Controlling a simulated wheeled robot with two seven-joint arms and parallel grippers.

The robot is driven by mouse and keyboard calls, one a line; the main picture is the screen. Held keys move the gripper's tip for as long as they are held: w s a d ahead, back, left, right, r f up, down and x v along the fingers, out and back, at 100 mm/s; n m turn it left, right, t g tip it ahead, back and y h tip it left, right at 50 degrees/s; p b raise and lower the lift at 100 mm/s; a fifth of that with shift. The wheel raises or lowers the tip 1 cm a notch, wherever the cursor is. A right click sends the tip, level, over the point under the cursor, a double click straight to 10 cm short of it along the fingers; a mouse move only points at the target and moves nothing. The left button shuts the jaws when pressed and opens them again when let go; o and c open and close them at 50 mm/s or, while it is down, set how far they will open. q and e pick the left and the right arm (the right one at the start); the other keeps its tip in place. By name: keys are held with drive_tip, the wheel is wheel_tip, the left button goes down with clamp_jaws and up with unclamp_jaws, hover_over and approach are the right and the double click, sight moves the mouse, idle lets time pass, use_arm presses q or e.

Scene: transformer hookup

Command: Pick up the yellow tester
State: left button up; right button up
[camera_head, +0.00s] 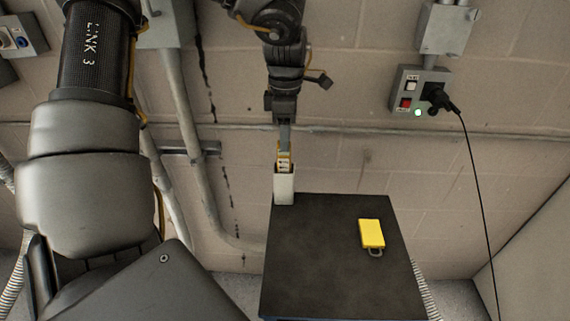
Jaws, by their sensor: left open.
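The yellow tester (372,233) lies on the right half of the dark table top (310,255). It is a small flat yellow block with a grey loop at its near end. My left gripper (284,194) hangs fingers-down at the table's far left corner, left of the tester and farther back. It is apart from the tester. I see its fingers nearly edge-on, so the gap between them hardly shows. It is open, with nothing seen in it. My right gripper is out of view.
A wall box (405,91) with buttons, a green light and a black plug (438,97) is at upper right. The plug's black cable (477,180) hangs down right of the table. Pipes (185,140) run along the block wall. The table around the tester is clear.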

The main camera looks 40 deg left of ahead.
sight(283, 159)
use_arm(q)
drive_tip(key=shift+s+f+p, duration=0.3)
drive_tip(key=shift+s+f, duration=0.1)
drive_tip(key=shift+f, duration=0.1)
wheel_tip(283, 159, down, 4)
drive_tip(key=shift+w+p, duration=0.15)
drive_tip(key=shift+p, duration=0.25)
drive_tip(key=c, duration=1.1)
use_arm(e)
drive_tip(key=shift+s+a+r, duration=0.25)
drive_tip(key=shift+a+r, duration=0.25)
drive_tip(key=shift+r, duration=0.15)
